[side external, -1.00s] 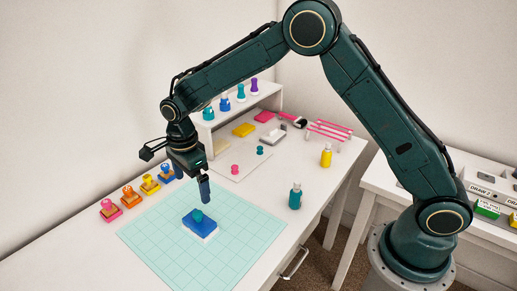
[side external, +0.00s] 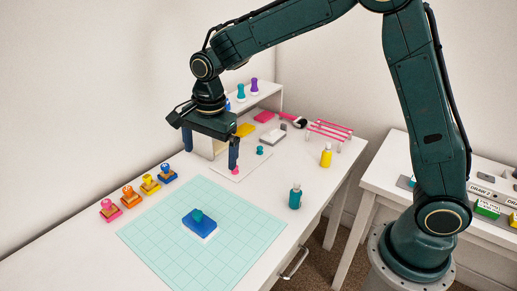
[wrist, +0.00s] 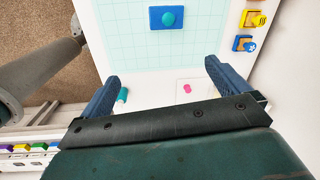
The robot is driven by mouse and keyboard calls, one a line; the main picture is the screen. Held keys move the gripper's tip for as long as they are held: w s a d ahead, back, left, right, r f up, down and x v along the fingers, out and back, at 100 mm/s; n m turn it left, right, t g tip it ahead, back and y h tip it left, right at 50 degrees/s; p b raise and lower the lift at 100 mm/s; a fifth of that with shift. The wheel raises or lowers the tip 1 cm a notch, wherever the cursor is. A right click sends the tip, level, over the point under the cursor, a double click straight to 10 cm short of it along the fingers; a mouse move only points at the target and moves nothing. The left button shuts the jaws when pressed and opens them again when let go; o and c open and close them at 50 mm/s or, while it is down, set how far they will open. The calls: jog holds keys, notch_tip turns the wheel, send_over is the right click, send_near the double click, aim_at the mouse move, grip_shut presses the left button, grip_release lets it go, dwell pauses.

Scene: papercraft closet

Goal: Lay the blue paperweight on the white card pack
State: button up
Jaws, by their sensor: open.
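The blue paperweight (side external: 199,221), a blue block with a teal knob, lies on the green cutting mat (side external: 160,248). The paperweight also shows from above in the wrist view (wrist: 160,17), near the top edge. My gripper (side external: 211,157) is open and empty, its fingers spread wide. It is raised above the table behind the mat, apart from the paperweight. Its two fingers show in the wrist view (wrist: 163,83).
Several colored stamps (side external: 140,190) stand in a row left of the mat. A teal bottle (side external: 295,197) and a yellow bottle (side external: 326,155) stand on the right. A small shelf (side external: 266,95) and a pale board (side external: 258,165) lie behind. The mat around the paperweight is clear.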

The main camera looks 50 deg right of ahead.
jog(key=s+d+r+n+t, duration=0.1)
jog(key=s+d+r+n, duration=0.3)
jog(key=s, duration=0.3)
jog(key=s+d+r+n+t, duration=0.1)
jog(key=s+d+r+n, duration=0.25)
jog(key=s+r, duration=0.35)
jog(key=s+d+n+t, duration=0.2)
jog(key=s+n, duration=0.6)
jog(key=s, duration=0.6)
jog(key=shift+d+f, duration=0.25)
jog(key=shift+d, duration=0.05)
jog(key=shift+w+n, duration=0.1)
jog(key=shift+n, duration=0.15)
